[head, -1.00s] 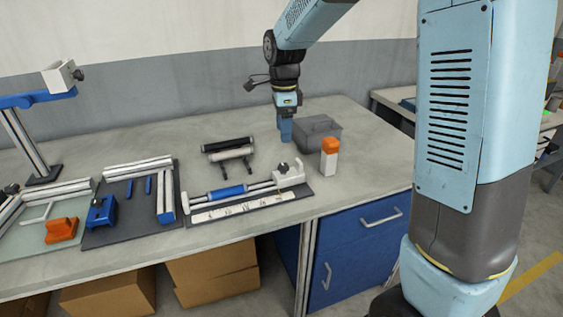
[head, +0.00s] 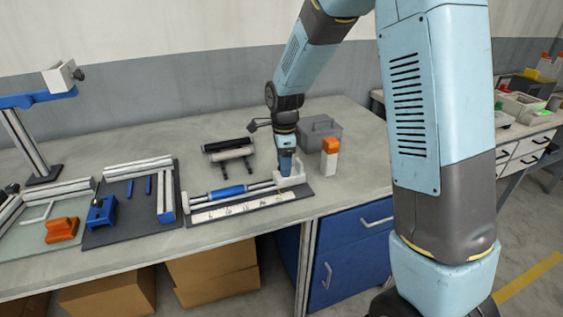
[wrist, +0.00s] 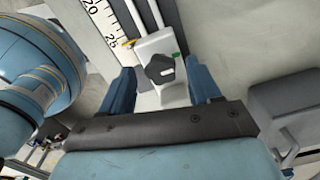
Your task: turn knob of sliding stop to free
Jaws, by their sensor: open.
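The sliding stop (wrist: 147,52) is a white block at the right end of a rail fixture with a printed scale (head: 232,211). Its dark lobed knob (wrist: 160,69) shows in the wrist view, with an orange-yellow mark to its upper left and a green mark to its upper right. In the head view my gripper hides the knob, and the white stop (head: 295,179) shows beside it. My gripper (head: 287,172) points down over the stop. In the wrist view my open gripper (wrist: 163,78) has one blue finger on each side of the knob, apart from it.
A grey lidded box (head: 321,133) and a white bottle with an orange cap (head: 330,158) stand close to the right of my gripper. Black and white rollers (head: 230,151) lie behind the rail. Other fixtures (head: 125,200) lie to the left.

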